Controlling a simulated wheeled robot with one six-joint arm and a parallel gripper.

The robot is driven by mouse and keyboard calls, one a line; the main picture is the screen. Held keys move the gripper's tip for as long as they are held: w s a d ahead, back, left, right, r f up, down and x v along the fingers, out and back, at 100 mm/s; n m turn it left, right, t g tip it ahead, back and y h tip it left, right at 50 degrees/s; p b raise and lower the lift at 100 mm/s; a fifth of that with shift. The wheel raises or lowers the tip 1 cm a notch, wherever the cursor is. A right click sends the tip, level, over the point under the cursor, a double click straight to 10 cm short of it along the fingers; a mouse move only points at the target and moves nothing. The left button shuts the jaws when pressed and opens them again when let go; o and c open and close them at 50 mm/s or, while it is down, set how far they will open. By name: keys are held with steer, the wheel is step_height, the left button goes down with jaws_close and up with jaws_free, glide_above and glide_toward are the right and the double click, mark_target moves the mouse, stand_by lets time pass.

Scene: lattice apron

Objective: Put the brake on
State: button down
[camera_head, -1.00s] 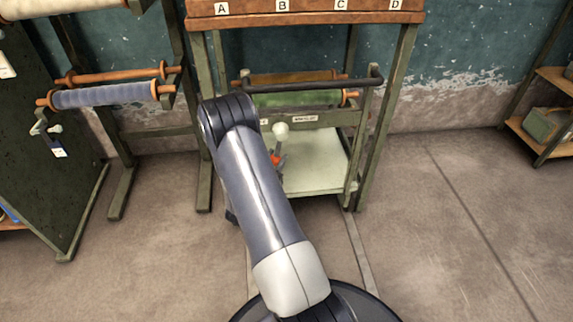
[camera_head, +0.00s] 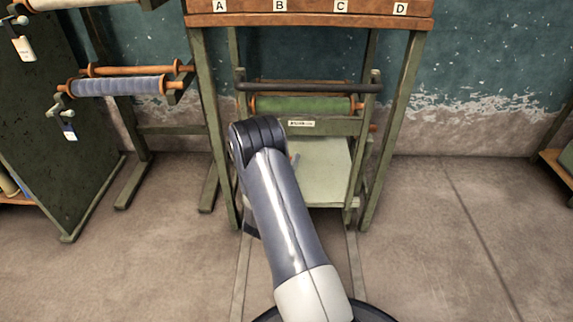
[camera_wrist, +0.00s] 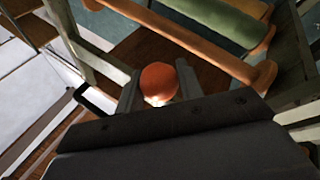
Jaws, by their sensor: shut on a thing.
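An orange-red round knob (camera_wrist: 160,80) sits between the two grey fingers of my gripper (camera_wrist: 160,90) in the wrist view. The fingers are shut on it. I cannot tell the lever or part below the knob, because it is hidden. In the head view my arm covers the gripper and the knob. A green-framed trolley (camera_head: 318,126) with a dark push bar, a green roll (camera_head: 305,104) and a pale lower shelf (camera_head: 325,180) stands just beyond my arm. The roll also shows in the wrist view (camera_wrist: 215,20).
A bench with a wooden top (camera_head: 310,20) marked A to D stands over the trolley, its legs on both sides. A rack with a blue roll (camera_head: 120,86) and a dark green panel (camera_head: 60,150) stand at left. Rails run along the floor.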

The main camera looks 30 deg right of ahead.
stand_by(0.4)
steer(key=c, duration=1.3)
jaws_free()
steer(key=shift+s+d, duration=0.1)
steer(key=shift+o, duration=0.2)
steer(key=p+v, duration=0.2)
steer(key=v, duration=0.8)
steer(key=shift+s+a, duration=0.2)
steer(key=shift+a, duration=0.1)
steer(key=shift+f, duration=0.1)
steer(key=b+x, duration=0.2)
steer(key=x, duration=0.8)
steer(key=shift+w+d, duration=0.25)
steer(key=shift+w+a, duration=0.1)
steer(key=shift+a, duration=0.05)
